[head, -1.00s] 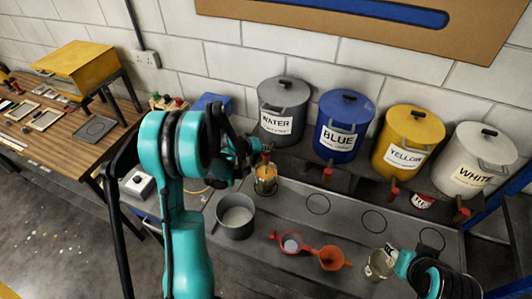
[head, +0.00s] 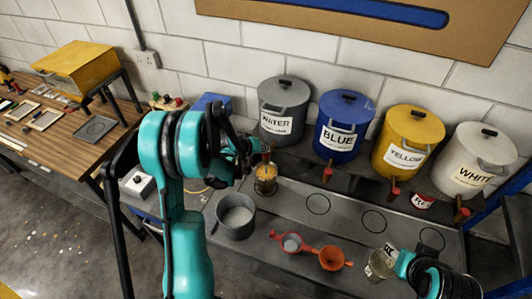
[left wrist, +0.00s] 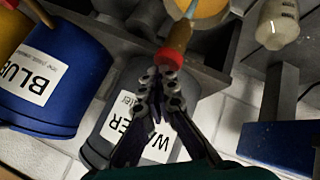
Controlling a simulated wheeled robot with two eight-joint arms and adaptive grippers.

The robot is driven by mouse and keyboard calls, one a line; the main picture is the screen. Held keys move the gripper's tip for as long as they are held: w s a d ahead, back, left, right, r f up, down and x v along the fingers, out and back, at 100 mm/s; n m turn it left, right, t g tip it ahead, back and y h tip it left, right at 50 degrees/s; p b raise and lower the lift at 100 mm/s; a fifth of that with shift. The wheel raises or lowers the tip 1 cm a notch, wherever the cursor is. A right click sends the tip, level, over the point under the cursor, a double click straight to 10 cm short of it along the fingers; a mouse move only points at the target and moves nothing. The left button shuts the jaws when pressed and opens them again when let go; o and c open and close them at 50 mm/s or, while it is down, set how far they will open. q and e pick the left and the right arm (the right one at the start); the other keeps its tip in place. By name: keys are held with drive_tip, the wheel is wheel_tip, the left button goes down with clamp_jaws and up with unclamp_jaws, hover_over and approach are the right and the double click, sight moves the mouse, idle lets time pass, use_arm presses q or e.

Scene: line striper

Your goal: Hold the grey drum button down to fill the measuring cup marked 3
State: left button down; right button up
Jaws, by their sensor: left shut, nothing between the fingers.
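The grey drum labelled WATER (head: 284,112) stands at the left of the row of drums; its label also shows upside down in the left wrist view (left wrist: 128,105). My left gripper (left wrist: 160,76) is shut, with its fingertips at the drum's red button (left wrist: 169,59). They look in contact with it. A measuring cup (head: 265,180) stands below the tap. In the left wrist view, a thin pale blue line (left wrist: 190,9) runs from the tap towards it. My right gripper (head: 397,262) is beside a clear cup (head: 380,264); whether it grips it is unclear. No number is readable on either cup.
Blue (head: 342,128), yellow (head: 407,140) and white (head: 475,160) drums stand to the right. A grey pot (head: 235,222), a red strainer (head: 291,243) and an orange funnel (head: 333,258) sit on the bench. Empty ringed spots lie below the drums.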

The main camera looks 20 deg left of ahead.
idle(0.6)
use_arm(q)
drive_tip(key=shift+r+p, duration=0.4)
drive_tip(key=shift+r, duration=0.45)
drive_tip(key=shift+r+p, duration=1.45)
drive_tip(key=shift+r, duration=1.1)
drive_tip(key=s+d+f+m+g+y+b, duration=0.1)
drive_tip(key=s+d+f+m+b, duration=0.15)
drive_tip(key=s+d+b, duration=0.5)
drive_tip(key=s+d+f+m+b, duration=0.15)
drive_tip(key=s+f+b, duration=0.3)
drive_tip(key=b, duration=0.55)
drive_tip(key=s+d+f+m+y+b, duration=0.1)
drive_tip(key=s+d+f+b, duration=0.3)
drive_tip(key=s+f+b, duration=0.8)
drive_tip(key=s+m+b, duration=0.1)
drive_tip(key=s, duration=0.2)
drive_tip(key=shift+s+d+f+g, duration=0.15)
drive_tip(key=shift+s+f+g, duration=0.15)
drive_tip(key=shift+s+f, duration=0.1)
